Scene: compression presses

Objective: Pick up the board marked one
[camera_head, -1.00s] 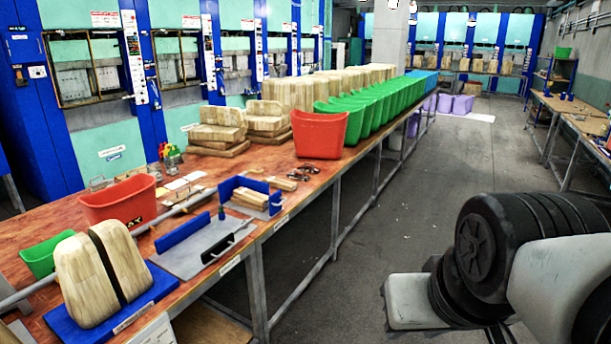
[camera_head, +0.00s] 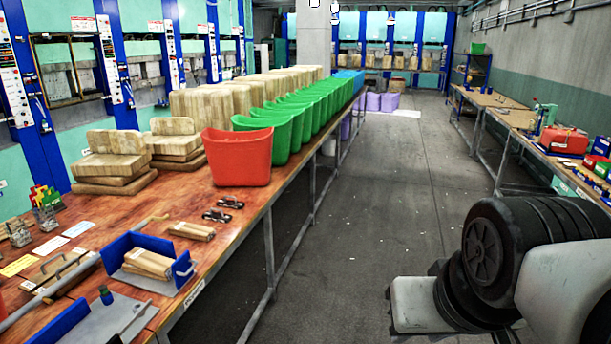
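No board with a readable mark "one" shows in the head view. Several wooden boards (camera_head: 112,160) lie stacked at the left back of the long wooden table, some upright on top of the stacks. Small wooden pieces (camera_head: 147,263) lie in a blue-sided holder (camera_head: 128,280) at the near left. My arm shows at the lower right as black and grey links. Its gripper is not in view.
The long table (camera_head: 225,205) runs away along the left, with a red bin (camera_head: 237,157) and a row of green bins (camera_head: 284,124). Blue presses stand behind it. The floor aisle (camera_head: 350,235) is clear. Another table (camera_head: 497,110) stands at the right.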

